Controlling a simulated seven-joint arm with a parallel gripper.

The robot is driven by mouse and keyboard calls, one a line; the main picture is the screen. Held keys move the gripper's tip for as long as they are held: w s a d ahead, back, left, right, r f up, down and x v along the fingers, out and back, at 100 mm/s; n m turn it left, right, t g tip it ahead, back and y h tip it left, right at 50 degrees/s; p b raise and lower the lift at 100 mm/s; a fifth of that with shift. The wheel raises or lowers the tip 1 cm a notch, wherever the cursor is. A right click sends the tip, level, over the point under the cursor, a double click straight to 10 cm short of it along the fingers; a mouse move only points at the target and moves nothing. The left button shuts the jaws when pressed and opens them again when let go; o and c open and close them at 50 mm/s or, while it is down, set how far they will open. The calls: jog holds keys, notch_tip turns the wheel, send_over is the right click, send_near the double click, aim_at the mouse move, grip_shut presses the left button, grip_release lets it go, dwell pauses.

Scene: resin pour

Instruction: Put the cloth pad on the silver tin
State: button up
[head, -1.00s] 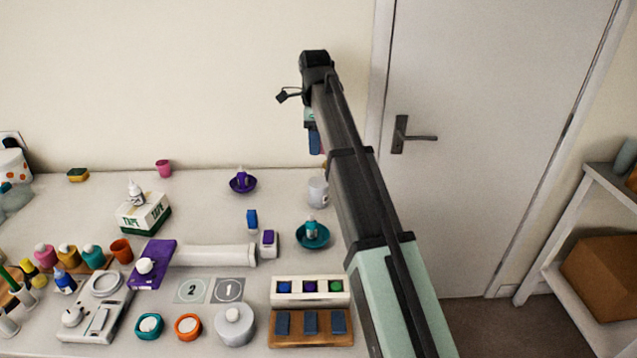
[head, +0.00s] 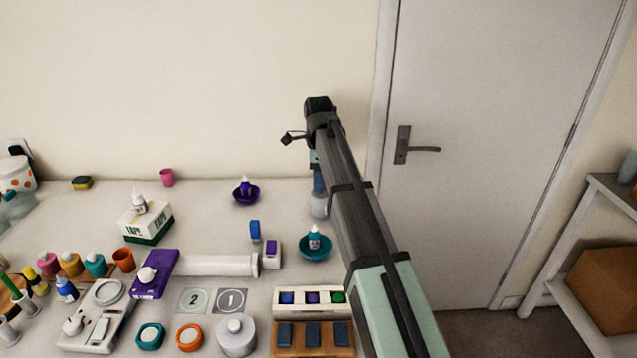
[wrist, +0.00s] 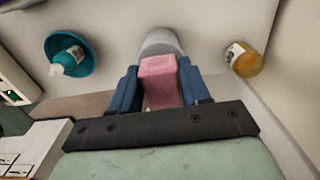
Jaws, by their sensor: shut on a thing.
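The cloth pad (wrist: 158,80) is a pink block between the blue fingers of my gripper (wrist: 158,88) in the wrist view. My gripper is shut on it. The silver tin (wrist: 160,42) shows just beyond the pad in the wrist view, partly covered by it. In the head view the tin (head: 319,207) stands near the table's right back edge, and my gripper (head: 319,182) is right at or above its top. The pad is hidden there. I cannot tell whether the pad touches the tin.
A teal bowl (head: 316,252) with a small bottle stands just in front of the tin. A purple bowl (head: 234,193) is to its left. An amber bottle (wrist: 245,60) lies on the other side of the tin in the wrist view. The wall is close behind.

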jog(key=shift+f, duration=0.7)
jog(key=shift+f, duration=0.1)
jog(key=o, duration=1)
jog(key=shift+o, duration=0.2)
notch_tip(320, 180, up, 12)
jog(key=shift+o, duration=0.2)
